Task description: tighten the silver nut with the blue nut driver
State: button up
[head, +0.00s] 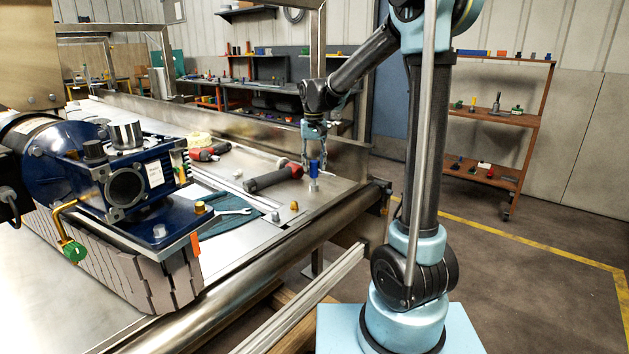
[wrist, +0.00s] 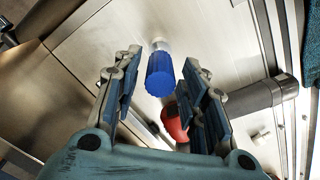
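The blue nut driver (head: 314,168) stands upright on the metal deck, its blue handle up and a silver shank below. My gripper (head: 314,138) is just above it, pointing down. In the wrist view the blue handle (wrist: 160,78) shows between the two spread fingers of my gripper (wrist: 162,66), with a gap on both sides. My gripper is open and holds nothing. A silver nut (head: 158,231) sits at the near corner of the blue gear motor's flange (head: 178,240). A brass-coloured nut (head: 200,207) sits at another corner.
A red-headed, dark-handled tool (head: 272,179) lies left of the driver; its red end (wrist: 174,122) is close to a finger in the wrist view. A wrench (head: 235,211) lies on a teal cloth (head: 213,225). Small fittings (head: 294,206) stand nearby. A raised metal rail (head: 345,158) runs behind.

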grip_shut()
jog(key=shift+r, duration=2.35)
